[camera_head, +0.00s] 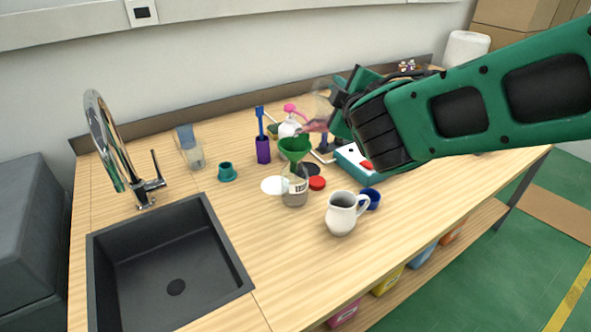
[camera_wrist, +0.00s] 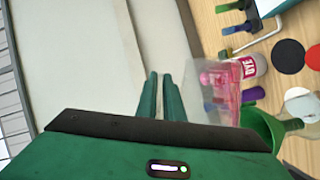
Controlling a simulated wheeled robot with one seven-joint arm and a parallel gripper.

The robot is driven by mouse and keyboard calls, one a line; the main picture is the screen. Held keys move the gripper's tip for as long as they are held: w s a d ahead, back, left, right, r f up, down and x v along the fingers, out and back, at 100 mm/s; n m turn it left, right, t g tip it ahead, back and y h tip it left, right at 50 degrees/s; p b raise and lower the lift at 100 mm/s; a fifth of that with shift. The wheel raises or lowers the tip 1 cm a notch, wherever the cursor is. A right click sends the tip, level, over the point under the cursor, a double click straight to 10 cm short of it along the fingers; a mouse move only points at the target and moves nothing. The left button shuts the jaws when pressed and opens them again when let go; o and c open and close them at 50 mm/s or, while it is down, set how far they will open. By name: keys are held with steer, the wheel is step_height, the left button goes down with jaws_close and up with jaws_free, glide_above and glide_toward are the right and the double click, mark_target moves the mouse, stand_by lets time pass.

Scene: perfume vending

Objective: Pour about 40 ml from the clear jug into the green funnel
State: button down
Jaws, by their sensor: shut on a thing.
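The clear jug (camera_head: 323,97) is in my gripper (camera_head: 337,108), raised above the table and tilted toward the green funnel (camera_head: 294,148). Pink shows at the jug's low side; in the wrist view the jug (camera_wrist: 207,92) also shows pink, partly from things seen through it. The funnel sits in the mouth of a clear bottle with a label (camera_head: 295,190). The jug's lip is above and right of the funnel in the head view; I cannot make out a falling stream. The funnel (camera_wrist: 262,127) is beside the jug in the wrist view. My gripper's fingers (camera_wrist: 161,92) are close together.
A white dye bottle with a pink top (camera_head: 288,128) stands behind the funnel. A white pitcher (camera_head: 341,216), blue cup (camera_head: 371,197), red lid (camera_head: 317,183) and purple holder (camera_head: 263,150) are nearby. The sink (camera_head: 170,262) is at left. The front table middle is clear.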

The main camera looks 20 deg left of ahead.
steer(key=shift+s+a+r, duration=0.1)
steer(key=shift+s+a, duration=0.1)
stand_by(1.6)
steer(key=shift+w+d+m, duration=0.4)
steer(key=shift+w+d, duration=0.1)
steer(key=shift+d, duration=0.05)
steer(key=shift+w+d+f+m+g, duration=0.2)
steer(key=shift+f+m+g, duration=0.15)
steer(key=shift+f+m, duration=0.15)
steer(key=shift+w+d+f+m+g, duration=0.1)
steer(key=shift+w+f+m+g, duration=0.05)
steer(key=shift+f+m+g, duration=0.35)
steer(key=shift+w+d+f+m+b, duration=0.2)
steer(key=shift+m+b, duration=0.1)
steer(key=shift+b, duration=0.2)
